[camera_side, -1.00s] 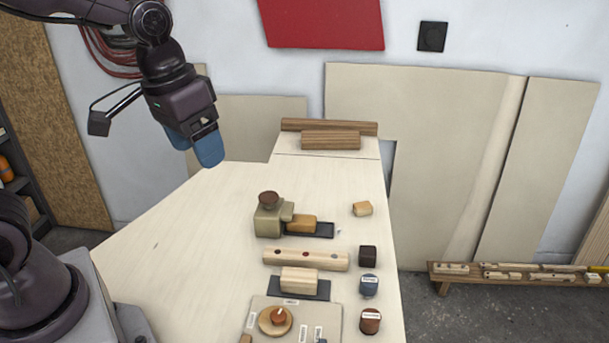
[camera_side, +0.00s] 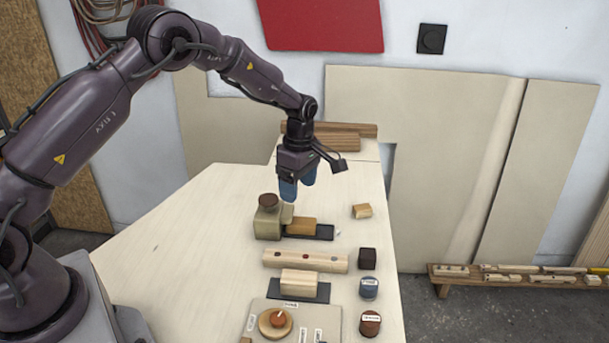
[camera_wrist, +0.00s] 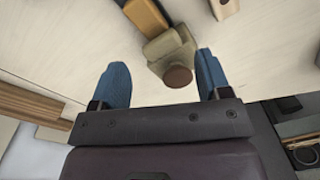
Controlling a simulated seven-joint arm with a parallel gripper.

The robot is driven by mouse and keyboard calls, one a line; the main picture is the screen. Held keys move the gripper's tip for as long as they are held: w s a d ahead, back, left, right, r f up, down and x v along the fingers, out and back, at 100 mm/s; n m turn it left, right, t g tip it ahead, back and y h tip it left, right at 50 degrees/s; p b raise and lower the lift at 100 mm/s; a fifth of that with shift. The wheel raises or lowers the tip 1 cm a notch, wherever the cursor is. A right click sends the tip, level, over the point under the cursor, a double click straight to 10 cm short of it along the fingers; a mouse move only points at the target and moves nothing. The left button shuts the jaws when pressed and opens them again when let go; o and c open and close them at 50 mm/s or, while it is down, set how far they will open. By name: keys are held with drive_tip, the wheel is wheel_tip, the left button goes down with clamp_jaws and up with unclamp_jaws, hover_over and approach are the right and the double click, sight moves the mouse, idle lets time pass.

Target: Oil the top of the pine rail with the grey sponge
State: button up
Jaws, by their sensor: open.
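The pine rail (camera_side: 305,260) is a pale bar with several coloured spots along it, lying across the bench in the side view. No plainly grey sponge can be told there; a small blue-grey piece with a white label (camera_side: 369,288) stands right of the rail's near side. My gripper (camera_side: 298,183) is open and empty, fingers down, above and behind an olive block with a brown knob (camera_side: 268,222). In the wrist view, the olive block (camera_wrist: 165,48) shows between my open blue fingers (camera_wrist: 161,65), and the rail is not clearly told.
An orange-tan block (camera_side: 301,225) lies on a dark tray beside the olive block. A pale block (camera_side: 299,280) sits on another dark tray. A dark cube (camera_side: 367,257), brown labelled piece (camera_side: 370,324) and tan block (camera_side: 362,211) stand right. The bench's left (camera_side: 185,230) is clear.

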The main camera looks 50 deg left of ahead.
sight(305, 221)
drive_tip(key=shift+w+r+n+t, duration=0.1)
drive_tip(key=shift+w+r+n, duration=0.2)
drive_tip(key=shift+n, duration=0.55)
drive_tip(key=shift+w+r+n+t, duration=0.15)
drive_tip(key=shift+w+n, duration=0.1)
drive_tip(key=shift+n, duration=0.55)
drive_tip(key=shift+w+r+n+t, duration=0.1)
drive_tip(key=shift+w+r+n, duration=0.2)
drive_tip(key=shift+n, duration=0.55)
drive_tip(key=shift+f, duration=0.1)
wheel_tip(305, 221, down, 13)
drive_tip(key=shift+r, duration=0.1)
drive_tip(key=c, duration=1)
